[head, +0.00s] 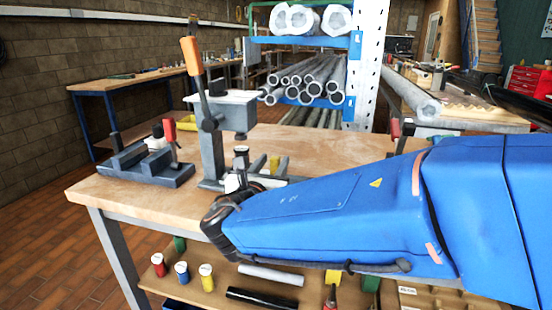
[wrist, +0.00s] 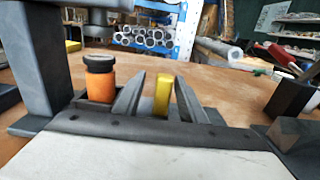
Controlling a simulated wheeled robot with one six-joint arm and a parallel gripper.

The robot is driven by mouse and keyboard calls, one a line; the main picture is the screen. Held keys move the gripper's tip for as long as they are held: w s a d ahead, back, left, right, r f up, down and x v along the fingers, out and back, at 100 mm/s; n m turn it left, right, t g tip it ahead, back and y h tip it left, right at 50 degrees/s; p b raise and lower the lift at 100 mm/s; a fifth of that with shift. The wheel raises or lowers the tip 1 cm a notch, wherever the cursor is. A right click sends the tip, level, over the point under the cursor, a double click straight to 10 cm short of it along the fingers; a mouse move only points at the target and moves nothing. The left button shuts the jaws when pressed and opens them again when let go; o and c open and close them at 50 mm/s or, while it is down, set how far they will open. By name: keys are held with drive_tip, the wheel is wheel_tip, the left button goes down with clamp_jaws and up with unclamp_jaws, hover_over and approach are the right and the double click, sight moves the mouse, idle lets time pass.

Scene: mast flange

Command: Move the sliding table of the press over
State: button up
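The grey press (head: 212,150) stands on the wooden bench, with a raised orange-handled lever (head: 191,55). Its column (wrist: 40,65) fills the left of the wrist view. A yellow upright piece (wrist: 162,95) stands between the two dark fingers of my gripper (wrist: 159,76), with a visible gap on each side. It also shows in the head view (head: 275,161). My gripper is open, low beside the press. An orange cylinder with a black cap (wrist: 100,80) stands left of the fingers. My gripper and arm hide much of the press base, and I cannot make out the sliding table clearly.
A grey vise-like fixture with a red handle (head: 170,130) sits left of the press. A dark block (wrist: 288,97) stands at right in the wrist view. A pipe rack (head: 350,100) is behind. The bench top (head: 110,195) is bare at front left.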

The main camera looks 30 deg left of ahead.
drive_tip(key=v, duration=1.3)
drive_tip(key=shift+s, duration=0.1)
drive_tip(key=shift+s+f, duration=0.1)
